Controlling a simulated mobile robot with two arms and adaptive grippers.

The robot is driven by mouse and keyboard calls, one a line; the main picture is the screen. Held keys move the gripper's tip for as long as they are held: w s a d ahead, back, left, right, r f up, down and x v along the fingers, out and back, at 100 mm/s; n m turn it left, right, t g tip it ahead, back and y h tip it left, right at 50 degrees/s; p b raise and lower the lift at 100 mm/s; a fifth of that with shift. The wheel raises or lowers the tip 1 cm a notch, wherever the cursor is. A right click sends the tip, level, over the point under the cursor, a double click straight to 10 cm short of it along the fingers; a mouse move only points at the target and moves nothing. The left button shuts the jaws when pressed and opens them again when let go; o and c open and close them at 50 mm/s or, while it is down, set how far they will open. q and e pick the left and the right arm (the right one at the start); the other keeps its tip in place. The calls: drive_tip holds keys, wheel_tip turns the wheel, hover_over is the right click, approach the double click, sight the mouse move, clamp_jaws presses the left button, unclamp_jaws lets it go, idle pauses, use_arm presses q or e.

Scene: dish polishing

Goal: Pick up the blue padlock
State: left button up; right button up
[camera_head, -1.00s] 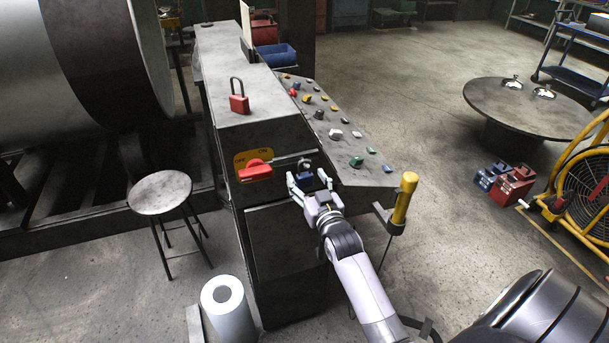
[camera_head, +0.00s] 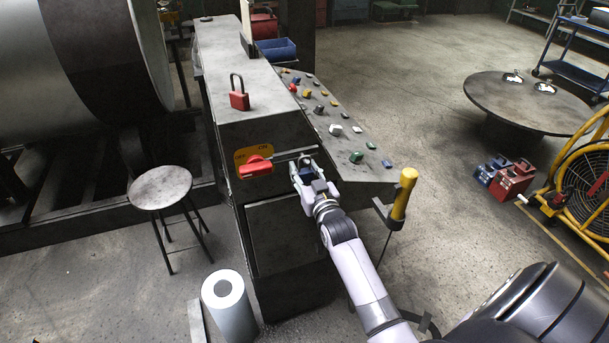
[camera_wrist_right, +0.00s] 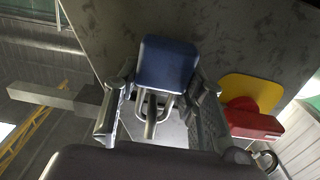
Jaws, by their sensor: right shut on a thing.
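The blue padlock (camera_wrist_right: 168,65) is between the fingers of my right gripper (camera_head: 309,172). Its blue body and metal shackle show in the right wrist view, with the gripper fingers against its sides. In the head view the padlock (camera_head: 305,174) is mostly hidden by the gripper, in front of the console's front face beside a thin metal rod. Whether the shackle is still around a peg or the rod cannot be told. My left gripper is not in view.
A red switch handle (camera_head: 256,167) on a yellow plate is left of the gripper. A red padlock (camera_head: 239,100) stands on the console top (camera_head: 235,80). A yellow-handled post (camera_head: 404,194) is close on the right. A stool (camera_head: 160,187) stands left.

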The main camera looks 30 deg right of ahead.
drive_tip(key=c, duration=0.5)
drive_tip(key=shift+r, duration=0.1)
drive_tip(key=shift+r, duration=0.1)
